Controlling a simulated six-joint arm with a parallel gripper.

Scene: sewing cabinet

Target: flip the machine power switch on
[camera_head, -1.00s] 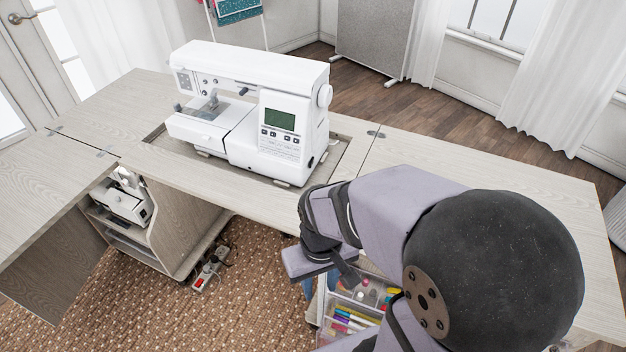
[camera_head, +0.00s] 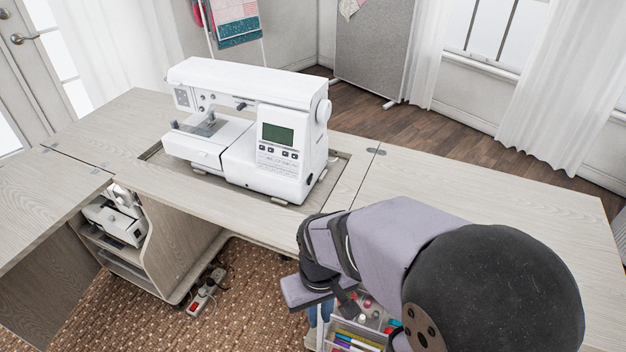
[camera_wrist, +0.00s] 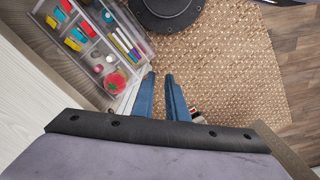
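The white sewing machine (camera_head: 292,150) stands upright in the cabinet's recessed opening, its grey screen facing the front. A handwheel (camera_head: 323,111) sits on its right side. I cannot make out the power switch in any view. My gripper is below the front edge of the tabletop, right of and well apart from the machine, mostly hidden by my arm in the head view. In the wrist view my gripper (camera_wrist: 160,76) shows two blue fingers with a narrow gap between them, pointing down towards the floor and holding nothing.
A clear organizer (camera_wrist: 95,45) with thread spools and pens is close to my fingers. A power strip (camera_head: 201,298) lies on the carpet. Another white machine (camera_head: 118,222) is on the cabinet shelf. The tabletop (camera_head: 470,180) at right is clear.

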